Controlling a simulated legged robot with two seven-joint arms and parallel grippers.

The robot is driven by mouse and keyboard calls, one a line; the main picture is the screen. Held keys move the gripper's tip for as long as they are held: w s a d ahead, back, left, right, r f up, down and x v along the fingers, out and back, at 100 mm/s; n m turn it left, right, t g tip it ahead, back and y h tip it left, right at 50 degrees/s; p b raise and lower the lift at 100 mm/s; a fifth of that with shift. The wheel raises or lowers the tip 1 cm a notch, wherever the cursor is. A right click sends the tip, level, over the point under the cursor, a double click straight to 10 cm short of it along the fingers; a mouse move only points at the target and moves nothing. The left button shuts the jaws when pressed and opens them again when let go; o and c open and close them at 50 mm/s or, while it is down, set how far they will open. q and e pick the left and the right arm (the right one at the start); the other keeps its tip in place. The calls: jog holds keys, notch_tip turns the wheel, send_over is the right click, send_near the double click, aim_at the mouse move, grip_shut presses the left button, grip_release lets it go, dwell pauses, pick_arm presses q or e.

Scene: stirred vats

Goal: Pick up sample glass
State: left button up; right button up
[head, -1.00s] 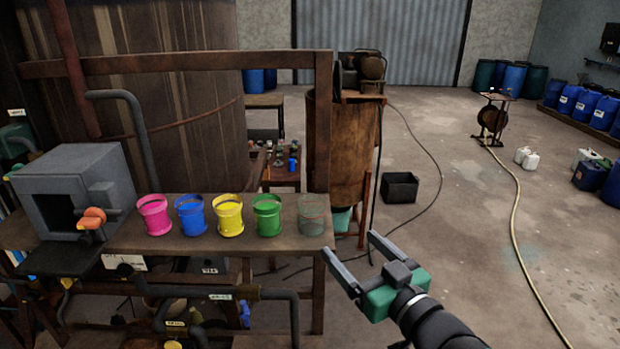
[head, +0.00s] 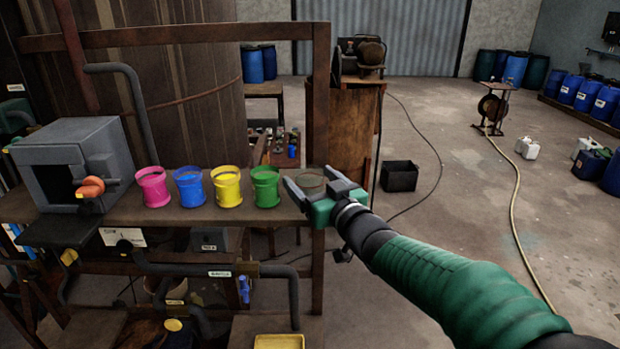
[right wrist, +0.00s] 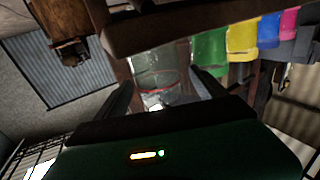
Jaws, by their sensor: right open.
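The clear sample glass (head: 311,180) stands upright at the right end of the wooden bench (head: 235,213). It is partly hidden behind my right gripper (head: 309,184). That gripper is open, with its fingers pointing at the glass. In the right wrist view the glass (right wrist: 158,80) appears between the two spread fingers of the gripper (right wrist: 160,90); I cannot tell whether either finger touches it. My left gripper is not in view.
Green (head: 265,187), yellow (head: 227,187), blue (head: 189,187) and pink (head: 153,187) cups stand in a row left of the glass. A grey box (head: 110,150) sits at the bench's left end. A wooden post (head: 321,90) rises behind the glass.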

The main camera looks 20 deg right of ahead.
jog(key=shift+w+a+f, duration=0.15)
jog(key=shift+w+f, duration=0.15)
jog(key=shift+w, duration=0.5)
jog(key=c, duration=0.4)
jog(key=shift+s+r, duration=0.15)
jog(key=shift+s, duration=0.1)
jog(key=c, duration=0.8)
jog(key=shift+w, duration=0.2)
grip_shut()
